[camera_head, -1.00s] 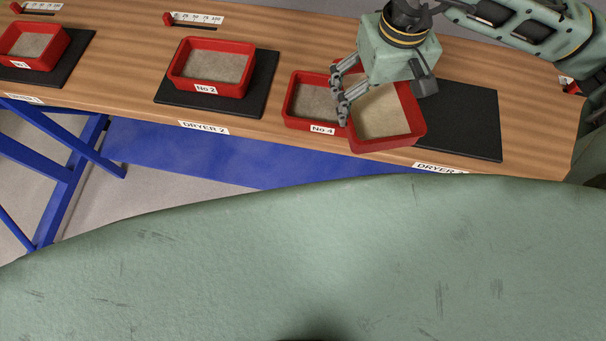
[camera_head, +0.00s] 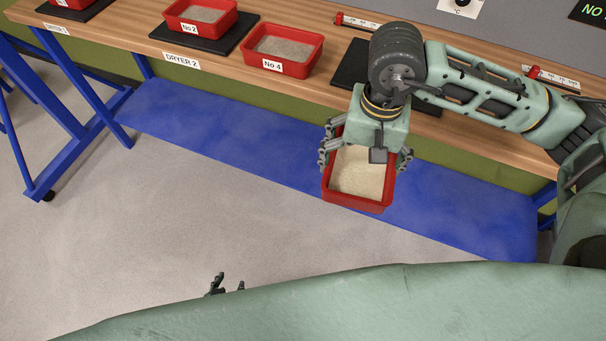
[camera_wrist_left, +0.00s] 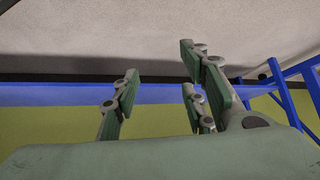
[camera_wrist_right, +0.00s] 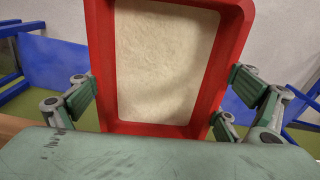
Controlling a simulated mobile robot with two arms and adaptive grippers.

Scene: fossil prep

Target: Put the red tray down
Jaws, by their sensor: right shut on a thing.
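My right gripper (camera_head: 364,157) is shut on a red tray (camera_head: 357,202) filled with pale sand. It holds the tray in the air in front of the bench edge, above the blue lower shelf. In the right wrist view the tray (camera_wrist_right: 214,75) sits between the fingers, with its sand surface showing. My left gripper (camera_head: 225,287) shows only by its fingertips at the bottom of the head view. In the left wrist view its fingers (camera_wrist_left: 165,95) are spread apart with nothing between them.
On the wooden bench (camera_head: 232,77) stand the red No 4 tray (camera_head: 283,66), directly on the wood, and the No 2 tray (camera_head: 200,28) on a black dryer pad (camera_head: 225,46). Another black pad (camera_head: 350,65) beside No 4 looks bare where visible. The blue shelf (camera_head: 230,135) lies below.

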